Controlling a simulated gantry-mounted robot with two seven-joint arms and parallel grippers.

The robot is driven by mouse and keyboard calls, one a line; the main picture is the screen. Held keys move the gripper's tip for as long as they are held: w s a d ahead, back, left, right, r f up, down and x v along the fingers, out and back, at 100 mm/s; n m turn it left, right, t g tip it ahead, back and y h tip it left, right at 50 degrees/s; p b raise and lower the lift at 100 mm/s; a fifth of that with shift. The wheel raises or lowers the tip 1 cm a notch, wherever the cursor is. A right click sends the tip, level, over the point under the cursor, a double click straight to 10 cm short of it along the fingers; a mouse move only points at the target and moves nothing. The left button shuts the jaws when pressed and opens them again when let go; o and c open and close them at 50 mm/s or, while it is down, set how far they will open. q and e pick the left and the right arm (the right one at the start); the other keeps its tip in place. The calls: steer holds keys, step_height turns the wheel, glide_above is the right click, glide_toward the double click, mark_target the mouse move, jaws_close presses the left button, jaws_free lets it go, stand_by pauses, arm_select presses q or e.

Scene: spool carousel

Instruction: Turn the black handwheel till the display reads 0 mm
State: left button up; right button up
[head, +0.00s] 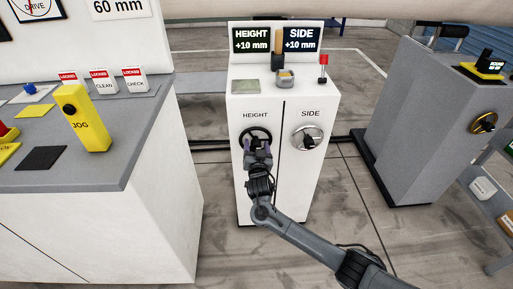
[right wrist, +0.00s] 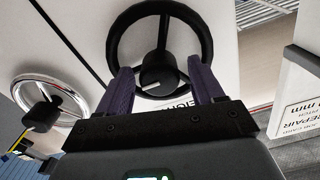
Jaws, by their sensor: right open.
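The black handwheel (head: 251,134) is on the front of a white cabinet, under the label HEIGHT. It also shows in the right wrist view (right wrist: 124,27), with its spokes and hub. The HEIGHT display (head: 252,40) reads +10 mm. My right gripper (head: 258,146) is at the lower part of the black handwheel. In the right wrist view its two purple fingers (right wrist: 160,82) are apart, one on each side of the hub, over the lower rim. I cannot tell whether they touch the wheel. My left gripper is not in view.
A silver handwheel (head: 308,137) labelled SIDE is to the right, and its display (head: 300,40) reads +10 mm. A red-topped lever (head: 323,66) stands on the cabinet. A grey desk (head: 60,168) is at left and a grey cabinet (head: 408,130) at right.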

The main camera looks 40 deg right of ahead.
steer(key=c, duration=1)
steer(key=shift+p, duration=0.3)
steer(key=shift+n, duration=0.3)
